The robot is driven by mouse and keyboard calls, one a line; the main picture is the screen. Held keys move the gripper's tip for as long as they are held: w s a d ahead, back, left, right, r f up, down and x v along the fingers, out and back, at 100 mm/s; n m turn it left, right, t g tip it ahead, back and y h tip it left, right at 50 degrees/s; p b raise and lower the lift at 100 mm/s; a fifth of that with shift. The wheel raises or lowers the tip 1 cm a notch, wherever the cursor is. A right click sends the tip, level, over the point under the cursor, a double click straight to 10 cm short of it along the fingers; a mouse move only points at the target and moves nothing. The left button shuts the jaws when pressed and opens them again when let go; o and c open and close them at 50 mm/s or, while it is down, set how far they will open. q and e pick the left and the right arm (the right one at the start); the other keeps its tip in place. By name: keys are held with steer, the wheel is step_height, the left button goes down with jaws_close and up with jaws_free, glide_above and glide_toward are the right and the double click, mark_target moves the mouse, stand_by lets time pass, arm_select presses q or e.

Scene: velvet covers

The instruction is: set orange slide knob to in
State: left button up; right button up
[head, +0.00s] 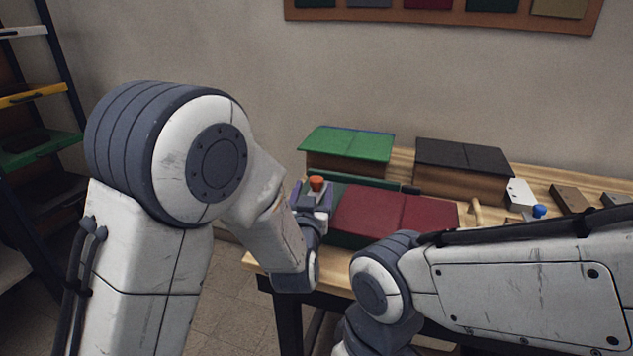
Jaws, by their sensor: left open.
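The orange slide knob (316,183) stands up at the left end of a box with a dark red velvet cover (385,208). My left gripper (313,190) is open at the knob, with the knob's top showing between its fingers. I cannot tell whether a finger touches the knob. The knob's lower part and its slide are hidden by the gripper. My right arm comes in from the right across the front of the table, and its gripper is out of view.
A green-covered box (348,145) and a black-covered box (462,156) stand behind on the wooden table (403,163). A shelf (40,150) stands at the far left.

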mark_target(315, 185)
arm_select(q)
steer(key=shift+w+d, duration=0.15)
steer(key=shift+w, duration=0.8)
steer(key=shift+w+d, duration=0.1)
steer(key=shift+w, duration=0.8)
jaws_close()
